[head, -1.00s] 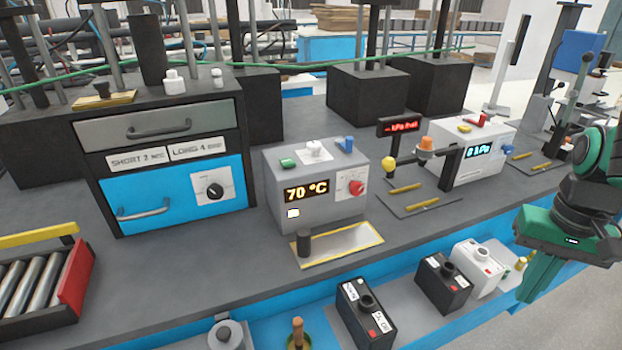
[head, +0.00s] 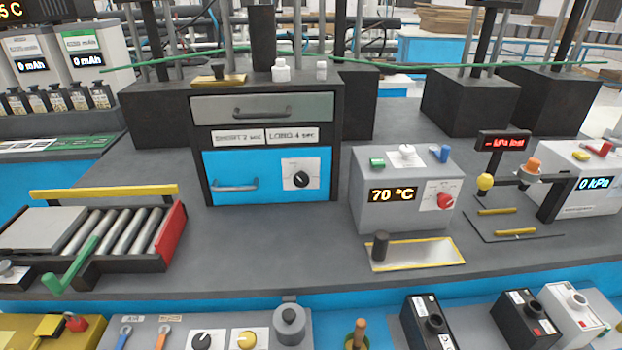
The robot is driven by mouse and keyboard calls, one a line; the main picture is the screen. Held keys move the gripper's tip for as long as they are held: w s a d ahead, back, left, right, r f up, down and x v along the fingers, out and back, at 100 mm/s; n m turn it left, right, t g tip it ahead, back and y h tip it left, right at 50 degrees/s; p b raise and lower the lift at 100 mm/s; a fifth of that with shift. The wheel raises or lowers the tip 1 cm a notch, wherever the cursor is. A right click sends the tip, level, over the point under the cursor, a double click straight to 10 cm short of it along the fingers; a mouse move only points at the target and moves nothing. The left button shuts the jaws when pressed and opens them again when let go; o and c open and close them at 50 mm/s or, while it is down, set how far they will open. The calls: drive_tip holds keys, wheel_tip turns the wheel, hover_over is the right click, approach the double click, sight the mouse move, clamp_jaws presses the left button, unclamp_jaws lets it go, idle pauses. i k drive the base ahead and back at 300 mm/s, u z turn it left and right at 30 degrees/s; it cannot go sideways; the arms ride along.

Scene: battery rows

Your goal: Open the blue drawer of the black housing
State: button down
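The black housing (head: 198,150) stands on the grey bench, left of the picture's middle in the head view. Its blue drawer (head: 262,164) is the lower front and looks shut, flush with the frame. A grey bar handle (head: 236,186) is on the drawer's left part. A white plate with a black knob (head: 301,179) is on its right part. Above it are two labels and a grey drawer (head: 262,108) with its own handle, also shut. My gripper is not in view now.
A roller tray (head: 120,232) with a red end and green lever stands left of the housing. A grey 70 °C box (head: 402,215) stands close on the right, with a yellow-edged plate (head: 416,254) before it. The bench directly before the drawer is clear.

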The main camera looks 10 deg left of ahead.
sight(248, 176)
drive_tip(key=u, duration=0.45)
drive_tip(key=i, duration=0.15)
drive_tip(key=u, duration=0.45)
